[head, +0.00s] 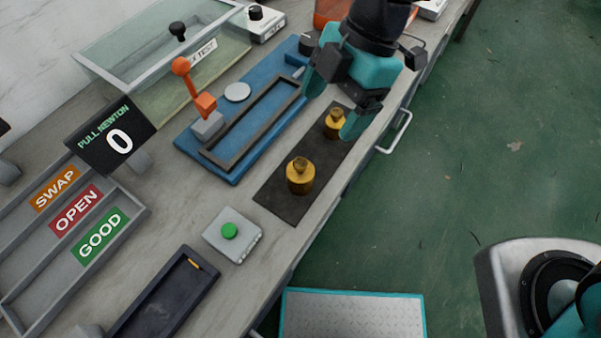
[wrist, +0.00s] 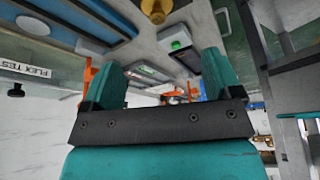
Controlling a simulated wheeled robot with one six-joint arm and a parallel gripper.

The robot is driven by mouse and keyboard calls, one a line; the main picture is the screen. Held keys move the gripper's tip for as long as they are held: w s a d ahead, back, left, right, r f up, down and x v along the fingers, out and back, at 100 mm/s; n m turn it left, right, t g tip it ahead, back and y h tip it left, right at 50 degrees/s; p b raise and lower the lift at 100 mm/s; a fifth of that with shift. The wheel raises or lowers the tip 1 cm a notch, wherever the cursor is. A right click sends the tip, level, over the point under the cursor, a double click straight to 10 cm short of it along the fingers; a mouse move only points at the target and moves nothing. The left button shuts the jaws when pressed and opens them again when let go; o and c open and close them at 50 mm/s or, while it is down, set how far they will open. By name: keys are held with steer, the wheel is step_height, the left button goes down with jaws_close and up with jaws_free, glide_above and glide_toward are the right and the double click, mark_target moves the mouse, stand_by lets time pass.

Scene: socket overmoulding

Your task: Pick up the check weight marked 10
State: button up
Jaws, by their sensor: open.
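Two brass check weights stand upright on a dark mat (head: 273,195) near the bench's front edge. The larger weight (head: 300,177) is nearer in the head view; the smaller weight (head: 335,122) is further back. No marking on either is readable, so I cannot tell which bears 10. My gripper (head: 330,113) is open and empty at the far end of the mat. One finger is in front of the smaller weight in the head view, partly hiding it; I cannot tell if they touch. In the wrist view, one brass weight (wrist: 155,9) shows at the top edge, beyond the open fingers (wrist: 165,68).
A blue fixture (head: 185,145) with an orange-handled lever (head: 190,80) lies left of the mat. A grey box with a green button (head: 230,232), a dark tray (head: 165,300) and labelled sorting bins (head: 130,205) are nearer. A drawer handle (head: 397,133) sticks out at the bench front.

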mark_target(301, 162)
steer(key=x, duration=0.9)
steer(key=shift+f, duration=0.2)
steer(key=shift+a+p+x, duration=0.1)
steer(key=shift+p+x, duration=0.3)
steer(key=shift+x, duration=0.95)
steer(key=shift+a+p+x, duration=0.15)
steer(key=shift+p+x, duration=0.2)
steer(key=shift+x, duration=1)
steer(key=shift+r, duration=0.15)
jaws_close()
